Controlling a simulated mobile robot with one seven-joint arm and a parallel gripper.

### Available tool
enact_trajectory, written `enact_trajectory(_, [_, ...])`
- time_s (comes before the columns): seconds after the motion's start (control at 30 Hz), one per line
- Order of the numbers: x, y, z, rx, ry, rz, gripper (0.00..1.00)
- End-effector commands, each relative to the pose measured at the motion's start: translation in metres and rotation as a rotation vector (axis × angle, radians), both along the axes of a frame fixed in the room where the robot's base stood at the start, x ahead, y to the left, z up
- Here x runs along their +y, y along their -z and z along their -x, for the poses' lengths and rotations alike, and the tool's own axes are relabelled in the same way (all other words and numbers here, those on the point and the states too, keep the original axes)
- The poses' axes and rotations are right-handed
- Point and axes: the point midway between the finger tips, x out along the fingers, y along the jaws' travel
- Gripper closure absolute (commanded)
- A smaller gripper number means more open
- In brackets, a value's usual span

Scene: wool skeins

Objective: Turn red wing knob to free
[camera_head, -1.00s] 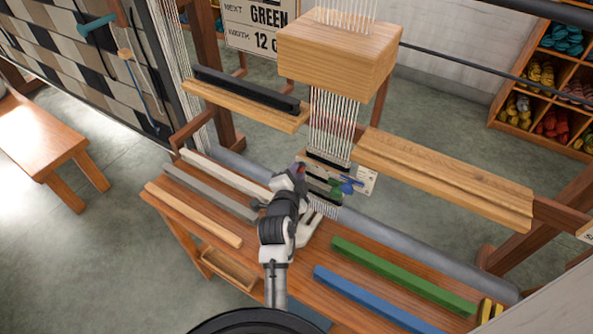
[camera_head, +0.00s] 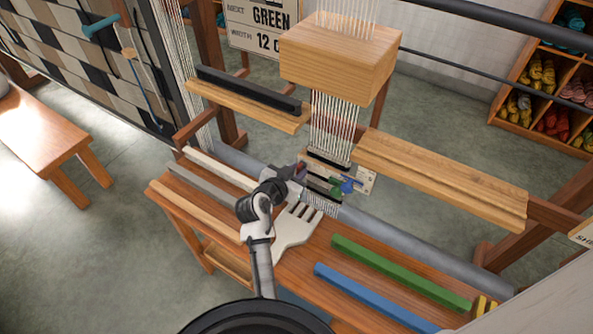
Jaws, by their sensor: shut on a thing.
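The red wing knob (camera_head: 301,165) shows only as a small red patch at the tip of my gripper (camera_head: 298,170), by the lower end of the white warp threads. My gripper is shut on it, and its jaws and wrist hide most of the knob. I cannot tell how far the knob is turned. A blue part (camera_head: 347,185) and a green part (camera_head: 336,193) sit just right of the gripper, beside a small pale card (camera_head: 366,181).
A white fork-shaped beater (camera_head: 294,228) lies on the bench below my wrist. Green (camera_head: 400,273) and blue (camera_head: 372,298) bars lie to the right. A large wooden block (camera_head: 338,62) hangs above around the threads. A grey roller (camera_head: 420,237) runs behind the bench.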

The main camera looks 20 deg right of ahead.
Motion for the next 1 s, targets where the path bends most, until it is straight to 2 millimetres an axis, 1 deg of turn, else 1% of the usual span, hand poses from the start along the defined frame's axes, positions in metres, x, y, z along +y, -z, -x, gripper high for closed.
enact_trajectory(0.3, [-0.0003, -0.0012, -0.0010, 0.073, 0.001, 0.061, 1.00])
enact_trajectory(0.77, [-0.0005, -0.0011, -0.0009, 0.084, 0.001, 0.069, 1.00])
enact_trajectory(0.8, [-0.0004, -0.0011, -0.0008, 0.084, 0.001, 0.069, 0.78])
enact_trajectory(0.87, [-0.0004, -0.0010, -0.0008, 0.084, 0.001, 0.069, 0.70])
enact_trajectory(1.0, [-0.0002, -0.0007, -0.0007, 0.084, 0.001, 0.068, 0.69])
